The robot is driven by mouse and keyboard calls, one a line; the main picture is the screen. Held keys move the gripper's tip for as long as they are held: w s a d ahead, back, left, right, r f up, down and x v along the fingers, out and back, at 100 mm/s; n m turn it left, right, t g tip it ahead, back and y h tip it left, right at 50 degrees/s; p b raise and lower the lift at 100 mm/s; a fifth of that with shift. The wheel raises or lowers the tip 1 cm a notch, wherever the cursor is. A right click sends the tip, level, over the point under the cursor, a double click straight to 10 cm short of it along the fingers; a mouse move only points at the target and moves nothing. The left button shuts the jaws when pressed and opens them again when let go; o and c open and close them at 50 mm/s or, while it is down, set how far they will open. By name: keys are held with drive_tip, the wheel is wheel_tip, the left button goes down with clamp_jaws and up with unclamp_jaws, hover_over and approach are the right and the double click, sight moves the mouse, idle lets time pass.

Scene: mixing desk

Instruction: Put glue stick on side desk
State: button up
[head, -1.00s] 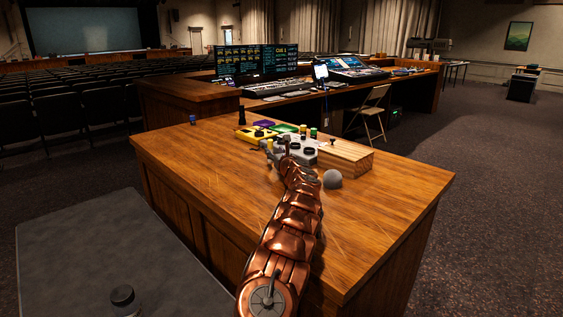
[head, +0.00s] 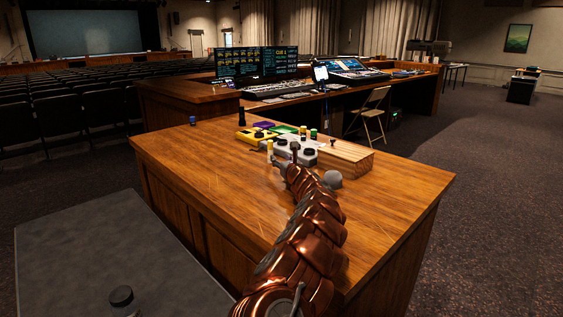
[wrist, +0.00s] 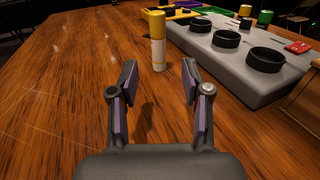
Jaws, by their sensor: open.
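The glue stick (wrist: 158,40), a cylinder with a yellow cap and a pale, yellow-marked body, stands upright on the wooden desk (wrist: 60,100). It shows in the head view (head: 270,150) just left of a grey box. My gripper (wrist: 160,78) is open and empty, low over the desk top. In the wrist view the glue stick stands just beyond the fingertips, in line with the gap between them. In the head view my gripper (head: 284,164) is small and partly hidden by my arm, on the near side of the glue stick.
A wooden block (head: 345,157) and a grey ball (head: 332,179) lie further right. A yellow box (head: 250,136) is behind. A small dark desk (head: 522,88) stands far right.

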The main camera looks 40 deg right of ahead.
drive_tip(key=shift+s+a, duration=0.2)
drive_tip(key=shift+s, duration=0.05)
